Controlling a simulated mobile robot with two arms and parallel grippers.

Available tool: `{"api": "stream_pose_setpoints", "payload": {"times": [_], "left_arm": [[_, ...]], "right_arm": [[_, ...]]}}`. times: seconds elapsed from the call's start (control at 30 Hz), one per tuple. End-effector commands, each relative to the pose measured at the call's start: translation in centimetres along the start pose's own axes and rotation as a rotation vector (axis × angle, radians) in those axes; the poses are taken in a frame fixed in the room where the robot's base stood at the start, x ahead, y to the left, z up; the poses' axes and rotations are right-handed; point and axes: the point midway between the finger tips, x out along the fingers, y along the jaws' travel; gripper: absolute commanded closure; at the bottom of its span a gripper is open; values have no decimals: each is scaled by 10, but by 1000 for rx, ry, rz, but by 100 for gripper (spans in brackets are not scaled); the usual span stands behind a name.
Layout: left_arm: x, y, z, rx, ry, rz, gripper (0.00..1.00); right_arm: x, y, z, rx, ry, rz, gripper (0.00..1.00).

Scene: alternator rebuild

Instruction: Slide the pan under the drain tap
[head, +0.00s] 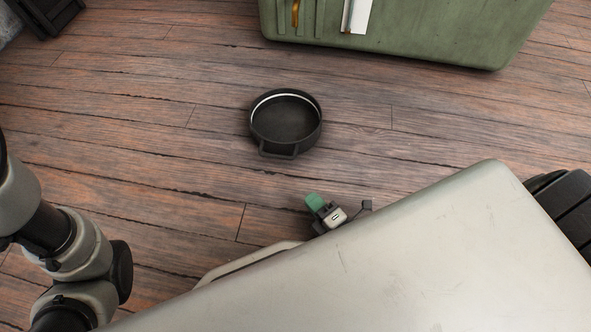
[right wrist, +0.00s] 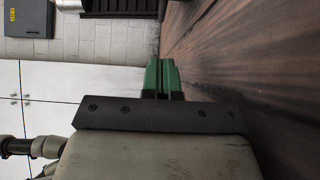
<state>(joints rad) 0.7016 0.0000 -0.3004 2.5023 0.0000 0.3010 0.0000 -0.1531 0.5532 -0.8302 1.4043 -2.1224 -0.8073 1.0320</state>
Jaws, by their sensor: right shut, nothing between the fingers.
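The pan (head: 266,138) is a round, shallow black dish with a pale line inside its rim and a small handle at its near side. It lies flat on the wooden floor in the middle of the head view. My right gripper (head: 313,200), with green fingertips, is low over the floor, nearer to me and slightly right of the pan, apart from it. In the right wrist view its green fingers (right wrist: 162,77) are shut together with nothing between them. The pan does not show there. I cannot make out a drain tap. My left gripper is out of view.
A green tank-like body (head: 430,45) with a white strip and a brass-coloured part stands beyond the pan. Bare plank floor lies between them. A dark crate-like object (head: 45,15) is at the far left. The right wrist view shows a pale wall and white cabinet (right wrist: 60,85).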

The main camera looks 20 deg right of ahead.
Motion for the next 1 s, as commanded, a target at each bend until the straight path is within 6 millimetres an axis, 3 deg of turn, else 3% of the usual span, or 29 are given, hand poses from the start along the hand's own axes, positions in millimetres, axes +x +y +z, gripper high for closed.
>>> {"api": "stream_pose_setpoints", "payload": {"times": [0.4,0.63,1.0], "left_arm": [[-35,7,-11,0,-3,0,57],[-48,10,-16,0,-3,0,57],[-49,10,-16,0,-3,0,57]], "right_arm": [[87,-4,2,0,-4,2,100],[106,-3,25,-1,-3,0,100],[110,0,29,0,-2,-2,100]]}}
